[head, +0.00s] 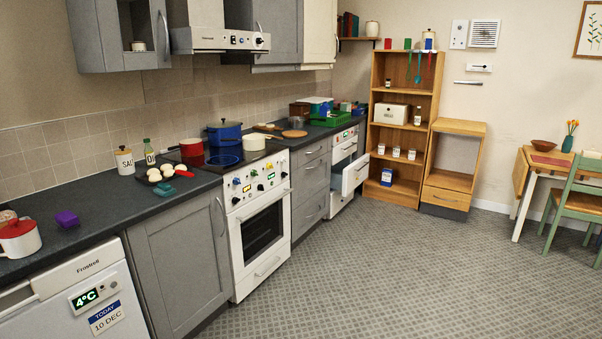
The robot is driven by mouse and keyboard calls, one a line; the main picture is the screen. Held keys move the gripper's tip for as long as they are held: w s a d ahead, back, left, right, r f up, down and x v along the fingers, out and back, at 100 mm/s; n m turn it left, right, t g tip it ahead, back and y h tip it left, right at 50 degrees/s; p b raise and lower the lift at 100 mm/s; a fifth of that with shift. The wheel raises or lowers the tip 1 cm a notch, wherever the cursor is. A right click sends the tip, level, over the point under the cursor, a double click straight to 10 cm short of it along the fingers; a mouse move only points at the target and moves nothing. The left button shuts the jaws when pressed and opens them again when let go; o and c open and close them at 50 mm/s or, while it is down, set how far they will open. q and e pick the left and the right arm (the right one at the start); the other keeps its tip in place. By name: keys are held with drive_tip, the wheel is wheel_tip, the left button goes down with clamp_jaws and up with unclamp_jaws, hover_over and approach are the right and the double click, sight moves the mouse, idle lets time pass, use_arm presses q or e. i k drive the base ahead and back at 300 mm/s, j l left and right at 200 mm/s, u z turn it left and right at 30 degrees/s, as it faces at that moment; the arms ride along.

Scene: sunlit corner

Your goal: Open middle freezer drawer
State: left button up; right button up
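A white appliance (75,295) marked Frostwell stands at the lower left under the dark worktop. It has a green 4°C display (84,298) and a date label reading 10 DEC (105,317). Its front looks shut, and its lower part is cut off by the frame. No separate freezer drawers show on it. Farther back along the counter, a second white appliance (343,150) has a control panel at the top. A white front (355,174) stands out from it; I cannot tell if this is a drawer or a door. Neither of my grippers is in view.
A white cooker (260,240) and grey cabinets (180,260) line the left. The worktop (85,225) holds pots, jars and eggs. A wooden shelf (403,130) stands at the back, a table and green chair (580,200) at right. The patterned floor (400,270) is clear.

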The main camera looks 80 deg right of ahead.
sight(338, 169)
drive_tip(key=z, duration=3.2)
drive_tip(key=i, duration=3.75)
drive_tip(key=i+u, duration=0.1)
drive_tip(key=i, duration=0.45)
drive_tip(key=i+l, duration=0.15)
drive_tip(key=i, duration=0.35)
drive_tip(key=i+u, duration=0.15)
drive_tip(key=i, duration=0.4)
drive_tip(key=i+l, duration=0.2)
drive_tip(key=i, duration=0.35)
drive_tip(key=u, duration=0.05)
